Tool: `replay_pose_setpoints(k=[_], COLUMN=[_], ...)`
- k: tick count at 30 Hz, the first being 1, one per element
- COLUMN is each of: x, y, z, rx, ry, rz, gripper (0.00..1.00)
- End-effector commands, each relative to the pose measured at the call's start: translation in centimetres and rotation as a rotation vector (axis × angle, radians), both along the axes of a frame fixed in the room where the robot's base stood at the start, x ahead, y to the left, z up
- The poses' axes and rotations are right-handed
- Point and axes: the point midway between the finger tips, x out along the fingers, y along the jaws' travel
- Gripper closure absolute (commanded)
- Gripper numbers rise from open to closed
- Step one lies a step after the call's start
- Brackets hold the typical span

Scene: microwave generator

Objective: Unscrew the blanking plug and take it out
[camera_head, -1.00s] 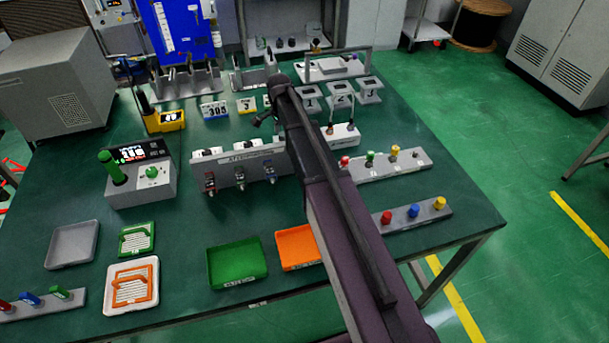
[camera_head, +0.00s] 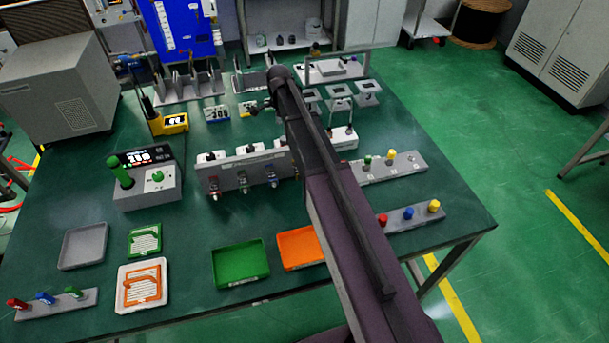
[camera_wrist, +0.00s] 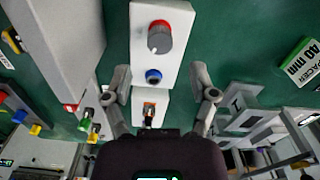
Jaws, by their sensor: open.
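In the wrist view a white block (camera_wrist: 143,50) runs up the middle of the picture. It carries a grey round knob-like part (camera_wrist: 160,37) with a red edge and, below it, a blue ringed round part (camera_wrist: 153,76). An orange and black fitting (camera_wrist: 148,110) sits on a white piece nearer my wrist. I cannot tell for sure which of these is the blanking plug. My gripper (camera_wrist: 160,85) is open and empty, one finger on each side of the block. In the head view my gripper (camera_head: 262,107) is small and dark above the table, left of my arm.
A grey panel (camera_head: 245,178) with several fittings stands left of my arm. Strips with coloured knobs (camera_head: 408,214) lie to the right. Green (camera_head: 240,262) and orange (camera_head: 299,248) trays lie at the front. A control box (camera_head: 147,178) stands further left.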

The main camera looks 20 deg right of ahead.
Motion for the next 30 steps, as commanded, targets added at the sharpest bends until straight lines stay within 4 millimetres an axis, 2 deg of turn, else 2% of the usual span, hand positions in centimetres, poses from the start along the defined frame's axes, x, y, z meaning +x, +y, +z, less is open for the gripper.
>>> replay_pose_setpoints(k=[3, 30], x=[0.0, 0.0], y=[0.0, 0.0], z=[1.4, 8.4], rx=[0.000, 0.000], ry=[0.000, 0.000], rz=[0.000, 0.001], gripper=[0.26, 0.26])
